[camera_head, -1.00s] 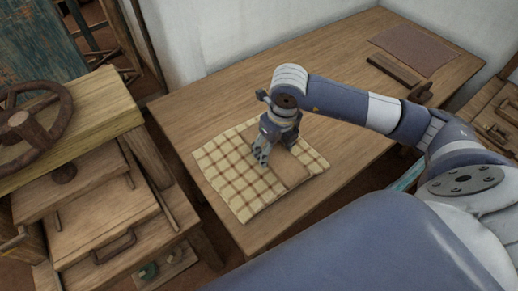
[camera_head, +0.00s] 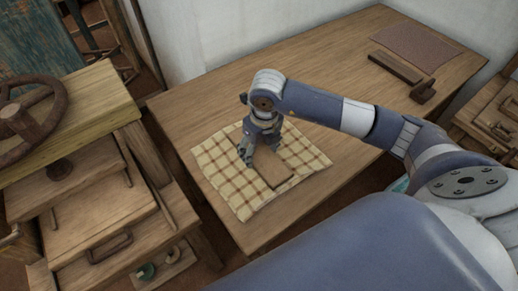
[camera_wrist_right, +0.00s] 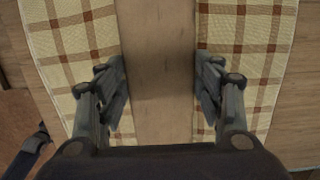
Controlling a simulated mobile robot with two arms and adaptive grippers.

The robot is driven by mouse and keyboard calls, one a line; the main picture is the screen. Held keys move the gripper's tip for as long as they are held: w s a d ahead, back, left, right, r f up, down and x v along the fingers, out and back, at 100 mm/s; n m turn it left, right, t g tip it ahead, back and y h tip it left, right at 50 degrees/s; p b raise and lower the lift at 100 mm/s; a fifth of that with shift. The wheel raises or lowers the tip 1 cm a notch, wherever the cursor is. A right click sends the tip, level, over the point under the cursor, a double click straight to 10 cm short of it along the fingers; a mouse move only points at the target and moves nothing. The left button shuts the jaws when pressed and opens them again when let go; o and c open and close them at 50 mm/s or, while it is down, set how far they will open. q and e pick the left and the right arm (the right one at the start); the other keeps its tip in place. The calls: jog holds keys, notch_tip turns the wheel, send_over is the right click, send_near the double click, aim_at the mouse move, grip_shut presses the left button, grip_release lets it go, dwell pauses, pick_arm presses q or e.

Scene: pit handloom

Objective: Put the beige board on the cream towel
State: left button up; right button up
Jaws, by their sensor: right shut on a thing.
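The beige board (camera_head: 273,168) is a flat wooden piece over the cream towel (camera_head: 226,177), which has a brown check pattern and lies on the table. In the right wrist view, the board (camera_wrist_right: 157,70) runs between the two fingers of my gripper (camera_wrist_right: 160,95), with the checked towel (camera_wrist_right: 75,45) on both sides. The fingers are shut on the board's sides. I cannot tell whether the board touches the towel or is slightly above it. My left gripper is not in view.
The wooden table (camera_head: 330,85) has free room behind the towel. A drawer cabinet (camera_head: 95,215) with a wheel stands at the left.

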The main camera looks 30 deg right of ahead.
jog(key=shift+s+f, duration=0.15)
jog(key=shift+f, duration=0.25)
jog(key=shift+c, duration=0.4)
jog(key=shift+f+b, duration=0.35)
jog(key=shift+b, duration=0.15)
jog(key=c, duration=0.4)
jog(key=shift+c, duration=0.9)
jog(key=o, duration=1.8)
jog(key=shift+o, duration=0.2)
jog(key=shift+r, duration=0.15)
